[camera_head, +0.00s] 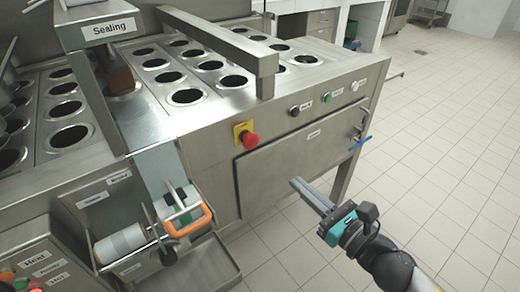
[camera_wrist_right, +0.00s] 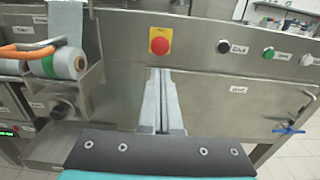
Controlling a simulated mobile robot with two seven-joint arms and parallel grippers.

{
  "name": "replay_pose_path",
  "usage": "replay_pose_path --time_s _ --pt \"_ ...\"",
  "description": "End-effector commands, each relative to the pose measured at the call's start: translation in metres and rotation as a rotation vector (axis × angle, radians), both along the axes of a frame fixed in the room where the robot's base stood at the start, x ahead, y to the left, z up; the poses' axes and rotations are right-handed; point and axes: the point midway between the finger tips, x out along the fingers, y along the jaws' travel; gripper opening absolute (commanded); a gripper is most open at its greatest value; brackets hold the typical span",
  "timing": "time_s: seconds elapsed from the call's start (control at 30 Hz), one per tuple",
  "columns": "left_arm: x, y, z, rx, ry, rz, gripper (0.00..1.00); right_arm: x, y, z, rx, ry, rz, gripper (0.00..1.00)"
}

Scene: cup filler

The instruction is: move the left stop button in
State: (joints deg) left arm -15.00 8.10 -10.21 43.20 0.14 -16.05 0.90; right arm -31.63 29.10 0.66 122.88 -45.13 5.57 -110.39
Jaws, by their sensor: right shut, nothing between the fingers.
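A red mushroom-shaped stop button (camera_head: 250,141) on a yellow plate sits on the steel machine's front face. It also shows in the right wrist view (camera_wrist_right: 160,46), above my fingertips. My right gripper (camera_head: 296,183) is shut and empty, its fingers pointing toward the machine front, below and to the right of this button and apart from it. In the right wrist view its fingers (camera_wrist_right: 160,78) lie together under the yellow plate. Another small red button (camera_head: 7,276) shows at the lower left edge of the head view. My left gripper is not in view.
Black (camera_head: 294,110), green (camera_head: 327,97) and white (camera_head: 355,86) knobs sit to the right of the yellow plate. A film roll (camera_head: 119,243) and an orange handle (camera_head: 187,227) stick out at the left. A blue door handle (camera_head: 360,143) juts out. The tiled floor at the right is clear.

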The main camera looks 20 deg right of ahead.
Motion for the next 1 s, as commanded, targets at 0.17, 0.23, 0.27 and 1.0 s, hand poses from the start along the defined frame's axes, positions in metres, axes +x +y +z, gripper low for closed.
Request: replay_pose_path --time_s 0.17,0.23,0.27,1.0 --pt "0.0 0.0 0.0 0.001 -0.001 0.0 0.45 0.002 0.0 0.0 0.003 0.001 -0.001 0.0" --pt "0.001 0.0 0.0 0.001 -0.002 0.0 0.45 0.005 0.001 0.0 0.003 0.0 -0.001 0.0" --pt "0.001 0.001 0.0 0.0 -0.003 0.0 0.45 0.007 0.002 0.0 0.004 -0.001 -0.001 0.0" --pt "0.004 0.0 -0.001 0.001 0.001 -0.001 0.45 0.091 0.032 0.0 0.004 -0.001 -0.001 0.0"
